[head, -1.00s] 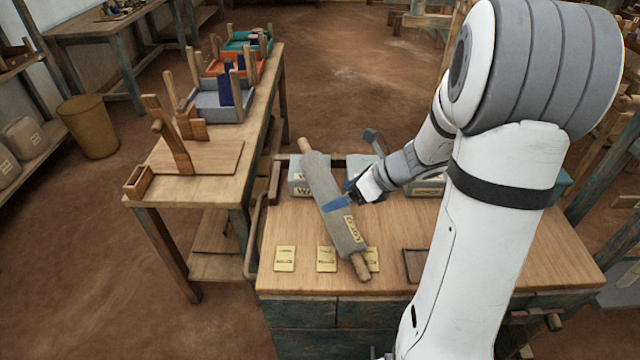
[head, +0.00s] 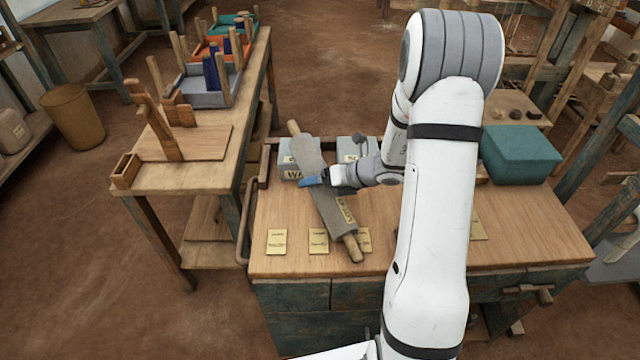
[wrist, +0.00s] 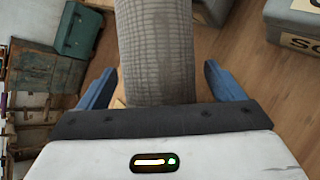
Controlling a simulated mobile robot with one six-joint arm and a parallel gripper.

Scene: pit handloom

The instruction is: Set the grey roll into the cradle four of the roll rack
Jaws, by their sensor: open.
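The grey roll (head: 326,188) has a wooden core sticking out at both ends and a yellow label. It lies slanted over the wooden cart top, its near end by small yellow cards. My gripper (head: 315,182) is at the roll's middle, with a blue finger showing above it. In the wrist view the grey roll (wrist: 155,50) runs between the two blue fingers of my open gripper (wrist: 160,84), with a gap on both sides. I cannot tell for sure which thing is the roll rack; a bench at left carries upright-posted trays, grey (head: 205,88) in front.
Yellow cards (head: 277,241) lie on the cart top near its front left. Grey labelled boxes (head: 290,162) stand behind the roll. A teal box (head: 520,155) is at the cart's right. A wooden stand (head: 165,135) is on the bench. Bare floor lies at left.

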